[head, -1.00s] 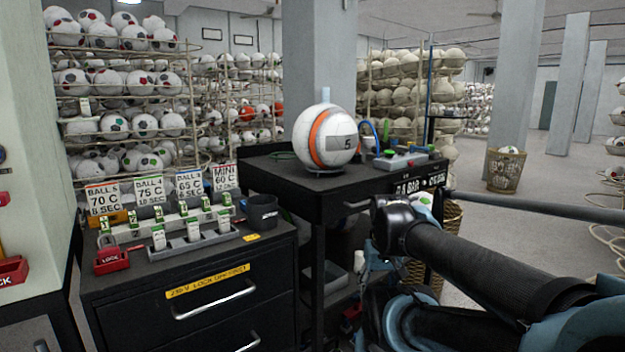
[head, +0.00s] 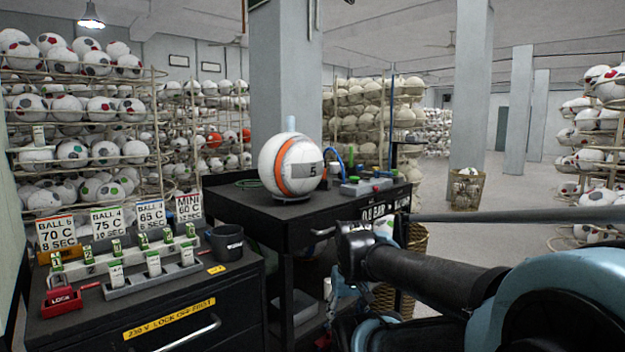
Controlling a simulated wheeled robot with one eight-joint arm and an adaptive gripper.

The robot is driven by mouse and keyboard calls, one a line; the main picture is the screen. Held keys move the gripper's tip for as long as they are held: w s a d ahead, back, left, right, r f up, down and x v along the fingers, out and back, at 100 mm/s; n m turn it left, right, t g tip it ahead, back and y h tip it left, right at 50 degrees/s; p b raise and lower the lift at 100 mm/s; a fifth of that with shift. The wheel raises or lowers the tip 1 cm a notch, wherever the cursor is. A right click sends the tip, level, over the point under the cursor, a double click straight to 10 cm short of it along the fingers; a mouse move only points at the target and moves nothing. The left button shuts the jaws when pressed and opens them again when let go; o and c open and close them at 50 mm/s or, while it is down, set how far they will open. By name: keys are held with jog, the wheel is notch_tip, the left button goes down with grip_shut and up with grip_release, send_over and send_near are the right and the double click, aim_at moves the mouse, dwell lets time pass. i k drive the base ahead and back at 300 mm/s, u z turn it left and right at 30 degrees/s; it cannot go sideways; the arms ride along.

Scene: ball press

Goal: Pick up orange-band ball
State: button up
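The orange-band ball (head: 291,165) is white with an orange band and a grey patch marked 5. It rests on a small stand on the black cart's top (head: 300,212). My arm reaches in from the lower right, below and in front of the cart's right side. No gripper fingers can be made out at its end, and the ball has nothing of mine touching it.
A black cabinet (head: 150,308) at the left front holds a red lock (head: 62,300), labelled trays and a dark mug (head: 227,243). A grey box with coloured buttons (head: 367,186) sits right of the ball. Ball racks (head: 80,120) stand behind. Open floor lies to the right, with a basket (head: 467,190).

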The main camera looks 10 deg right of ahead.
aim_at(290, 164)
jog(key=k, duration=1.25)
jog(key=z, duration=0.3)
jog(key=i, duration=0.45)
